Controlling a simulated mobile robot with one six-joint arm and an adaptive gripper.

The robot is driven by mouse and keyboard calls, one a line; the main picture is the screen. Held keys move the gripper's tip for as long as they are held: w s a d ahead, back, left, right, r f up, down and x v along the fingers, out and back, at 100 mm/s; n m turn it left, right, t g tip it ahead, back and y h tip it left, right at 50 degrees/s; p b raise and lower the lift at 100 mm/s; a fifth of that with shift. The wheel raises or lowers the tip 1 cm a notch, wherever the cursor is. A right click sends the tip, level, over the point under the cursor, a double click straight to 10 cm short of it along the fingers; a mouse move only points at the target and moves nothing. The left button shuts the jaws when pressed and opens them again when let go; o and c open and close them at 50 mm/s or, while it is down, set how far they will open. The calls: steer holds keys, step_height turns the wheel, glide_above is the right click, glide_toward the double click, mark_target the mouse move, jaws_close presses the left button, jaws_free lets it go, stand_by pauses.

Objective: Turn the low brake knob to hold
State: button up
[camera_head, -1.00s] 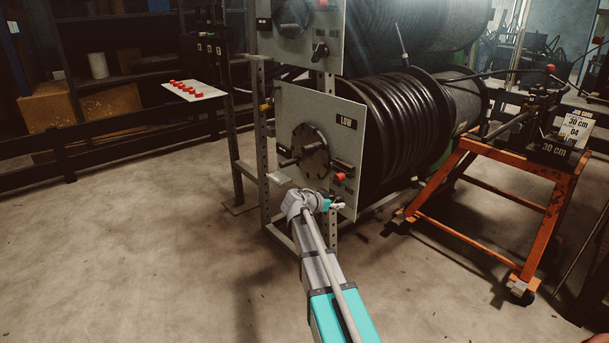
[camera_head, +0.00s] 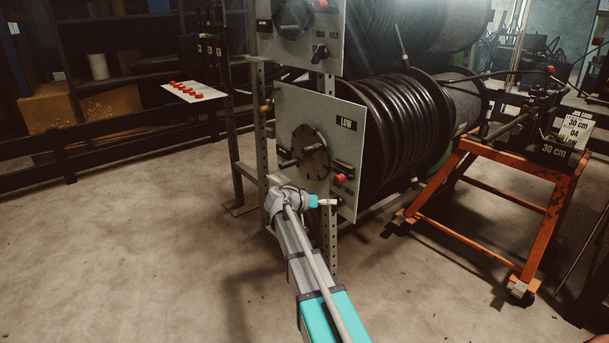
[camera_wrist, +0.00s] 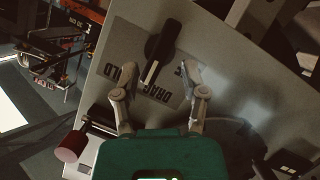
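The low brake knob (camera_wrist: 160,45) is black and elongated with a white line on its lower end. In the wrist view it sits on the grey panel between my fingers, slightly beyond them. The white line points down toward the DRAG label (camera_wrist: 155,92). The HOLD label (camera_wrist: 125,77) is to its left, and a third label on the right is partly hidden by a finger. My gripper (camera_wrist: 160,70) is open, with a finger on each side of the knob's lower end; contact cannot be told. In the head view my gripper (camera_head: 328,202) is at the LOW panel's (camera_head: 347,105) lower edge.
A red-ended handle (camera_wrist: 70,145) sticks out at lower left in the wrist view. The LOW panel carries a round hub (camera_head: 310,152) above my gripper. Black hose reels stand behind. An orange cart (camera_head: 480,200) stands right. Floor on the left is clear.

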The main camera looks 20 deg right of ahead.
steer(key=p+v, duration=0.4)
steer(key=v, duration=0.7)
steer(key=s+a+r+n+y+p, duration=0.1)
steer(key=s+r+p, duration=0.5)
steer(key=p, duration=0.7)
steer(key=s+a+r+n+g+y+p, duration=0.1)
steer(key=s+r+n+y+p, duration=0.3)
steer(key=r+p, duration=0.6)
steer(key=s+y+p, duration=0.2)
steer(key=s, duration=0.1)
steer(key=shift+s+a+r+y+p, duration=0.3)
steer(key=shift+a+r+p, duration=0.05)
steer(key=shift+a, duration=0.05)
stand_by(0.5)
steer(key=s+a+f+n+g+y, duration=0.1)
steer(key=s+a+n+y, duration=0.4)
steer(key=s, duration=0.5)
steer(key=shift+s+a+f+y, duration=0.3)
steer(key=shift+a+f+y, duration=0.4)
steer(key=shift+a+f, duration=0.3)
steer(key=shift+r, duration=0.1)
